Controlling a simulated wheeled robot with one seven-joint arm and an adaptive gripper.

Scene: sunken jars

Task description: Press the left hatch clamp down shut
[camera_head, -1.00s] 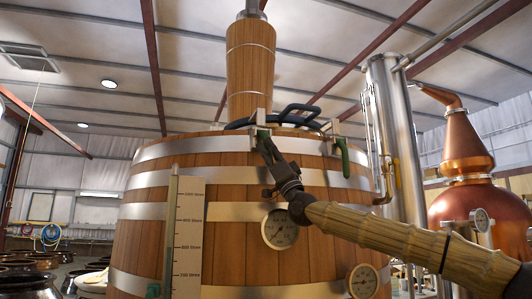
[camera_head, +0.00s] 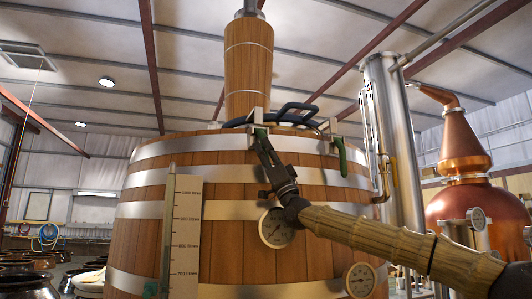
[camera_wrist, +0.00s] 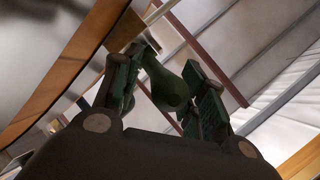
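The left hatch clamp (camera_head: 259,116) sits on the top rim of the big wooden vat, at the left of the hatch. My gripper (camera_head: 262,139) is at this clamp, reaching up to it from below right and covering much of its handle. In the wrist view the clamp's green handle (camera_wrist: 167,88) lies between the two fingers of my gripper (camera_wrist: 163,75), its rounded end towards the camera. The fingers are partly closed around it; whether both touch it I cannot tell. The clamp's base is mostly hidden in the wrist view.
A right clamp with a green handle (camera_head: 343,158) hanging down stands on the same rim. Black hoop handles (camera_head: 297,110) lie behind the clamps. A gauge (camera_head: 276,228) and a level scale (camera_head: 185,235) are on the vat front. A steel column (camera_head: 392,140) and a copper still (camera_head: 466,185) stand right.

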